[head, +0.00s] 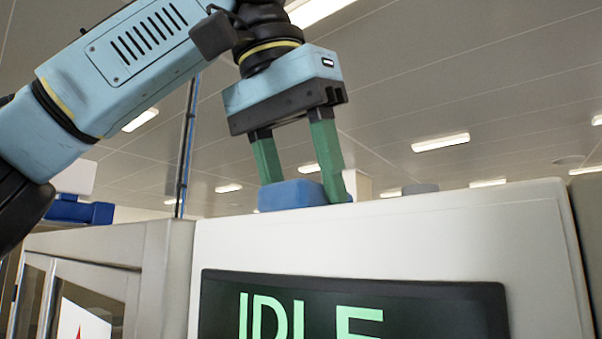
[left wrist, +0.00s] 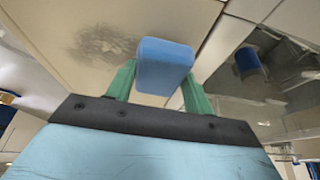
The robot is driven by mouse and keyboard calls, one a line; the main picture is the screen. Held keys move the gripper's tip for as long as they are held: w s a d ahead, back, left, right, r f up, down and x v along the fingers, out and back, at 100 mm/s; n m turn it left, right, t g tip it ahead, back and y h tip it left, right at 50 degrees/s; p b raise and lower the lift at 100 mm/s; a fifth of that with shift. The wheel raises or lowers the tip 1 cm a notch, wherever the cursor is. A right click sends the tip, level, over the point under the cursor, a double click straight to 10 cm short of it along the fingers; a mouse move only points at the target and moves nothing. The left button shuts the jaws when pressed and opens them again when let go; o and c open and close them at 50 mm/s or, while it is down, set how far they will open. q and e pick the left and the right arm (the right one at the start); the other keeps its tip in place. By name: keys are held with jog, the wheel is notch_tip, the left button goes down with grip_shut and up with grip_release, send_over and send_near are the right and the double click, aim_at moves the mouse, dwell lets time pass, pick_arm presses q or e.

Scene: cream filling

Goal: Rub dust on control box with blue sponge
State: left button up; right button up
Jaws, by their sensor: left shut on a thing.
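The blue sponge (head: 291,195) is between the green fingers of my left gripper (head: 306,188), which is shut on it. In the head view the sponge is at the top edge of the white control box (head: 400,238). The left wrist view shows the sponge (left wrist: 164,66) over the box's pale top (left wrist: 150,18), near its edge. I cannot tell whether the sponge touches the surface. My right gripper is not in view.
The box's front has a dark screen (head: 480,308) with green letters reading "IDLE". A grey cabinet (head: 110,245) with glazed doors stands to the left. A thin vertical pole (head: 185,150) rises behind my left arm.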

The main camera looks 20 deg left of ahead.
pick_arm(q)
jog(key=shift+f, duration=0.4)
jog(key=shift+d, duration=0.15)
